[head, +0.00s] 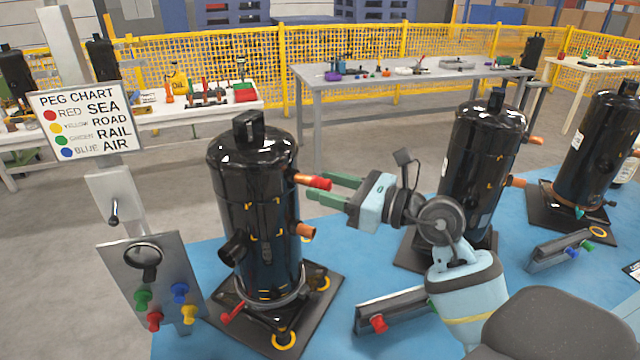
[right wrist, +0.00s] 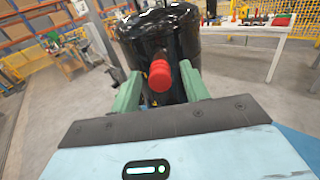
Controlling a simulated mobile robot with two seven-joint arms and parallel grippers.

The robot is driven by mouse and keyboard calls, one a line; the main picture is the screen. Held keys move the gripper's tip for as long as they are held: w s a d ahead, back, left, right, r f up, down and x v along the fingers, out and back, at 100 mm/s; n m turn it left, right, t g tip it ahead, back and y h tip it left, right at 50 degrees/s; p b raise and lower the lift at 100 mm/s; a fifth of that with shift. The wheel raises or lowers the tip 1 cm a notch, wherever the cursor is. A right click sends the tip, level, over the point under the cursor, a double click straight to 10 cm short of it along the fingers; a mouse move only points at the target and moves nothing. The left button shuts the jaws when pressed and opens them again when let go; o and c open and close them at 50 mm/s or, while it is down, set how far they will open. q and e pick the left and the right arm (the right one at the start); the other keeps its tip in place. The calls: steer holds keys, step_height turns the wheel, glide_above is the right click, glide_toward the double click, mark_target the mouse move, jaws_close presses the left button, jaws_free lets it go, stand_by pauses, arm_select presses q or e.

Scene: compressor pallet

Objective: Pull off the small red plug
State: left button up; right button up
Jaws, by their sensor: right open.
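The small red plug (head: 320,183) caps the end of the upper copper pipe on the near black compressor (head: 252,200). In the right wrist view the red plug (right wrist: 160,76) faces me, between the two green fingers. My right gripper (head: 332,190) is open, with its fingertips level with the plug and on either side of it in the picture. I cannot tell whether either finger touches it. The wrist view also shows the compressor (right wrist: 165,35) behind the plug. My left gripper is not in view.
A lower copper stub (head: 306,230) sticks out below the plug. A second compressor (head: 484,165) stands close behind my right arm. A peg board (head: 150,280) with coloured pegs is at left. A grey rail with a red knob (head: 378,324) lies on the blue mat (head: 205,335).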

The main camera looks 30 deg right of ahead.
stand_by(0.4)
steer(key=shift+c, duration=0.2)
jaws_close()
steer(key=shift+s+d, duration=0.1)
steer(key=shift+v, duration=2.85)
